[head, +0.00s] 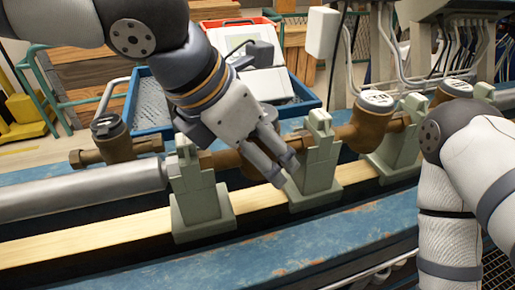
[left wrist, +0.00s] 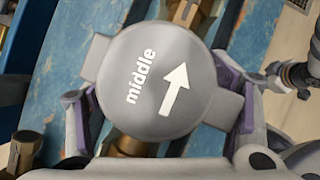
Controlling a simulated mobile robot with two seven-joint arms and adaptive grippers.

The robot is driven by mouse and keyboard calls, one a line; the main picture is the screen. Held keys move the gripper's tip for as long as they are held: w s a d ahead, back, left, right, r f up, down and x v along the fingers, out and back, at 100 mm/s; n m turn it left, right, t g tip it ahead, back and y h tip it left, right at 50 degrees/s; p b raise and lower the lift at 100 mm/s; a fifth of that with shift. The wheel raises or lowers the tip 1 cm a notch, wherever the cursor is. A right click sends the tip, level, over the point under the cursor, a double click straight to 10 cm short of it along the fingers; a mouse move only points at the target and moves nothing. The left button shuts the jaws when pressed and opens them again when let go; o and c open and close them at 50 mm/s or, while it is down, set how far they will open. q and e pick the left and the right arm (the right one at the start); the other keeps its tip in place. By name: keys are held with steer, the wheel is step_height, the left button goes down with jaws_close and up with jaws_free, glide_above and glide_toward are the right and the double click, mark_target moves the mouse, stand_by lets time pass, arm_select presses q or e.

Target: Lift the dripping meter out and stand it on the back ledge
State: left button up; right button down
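In the left wrist view a meter with a round grey lid (left wrist: 150,85) marked "middle" and an arrow lies between the fingers of my left gripper (left wrist: 163,110). The purple-padded fingers are spread on either side of it; I see no firm grip. Brass pipe shows at its two ends. In the head view my left gripper (head: 277,165) reaches down over the line between two green clamp stands and mostly hides this meter. Brass pipe (head: 222,160) shows beside it. No drip is visible. The blue back ledge (head: 65,178) runs behind the line. My right gripper is out of view.
Another brass meter (head: 112,142) stands on the back ledge at left. Two more meters (head: 374,108) (head: 455,88) are in line at right. Green stands (head: 200,205) (head: 318,180) flank the gripper. A blue crate (head: 148,105) stands behind. My right arm covers the right side.

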arm_select(q)
jaws_close()
stand_by(0.3)
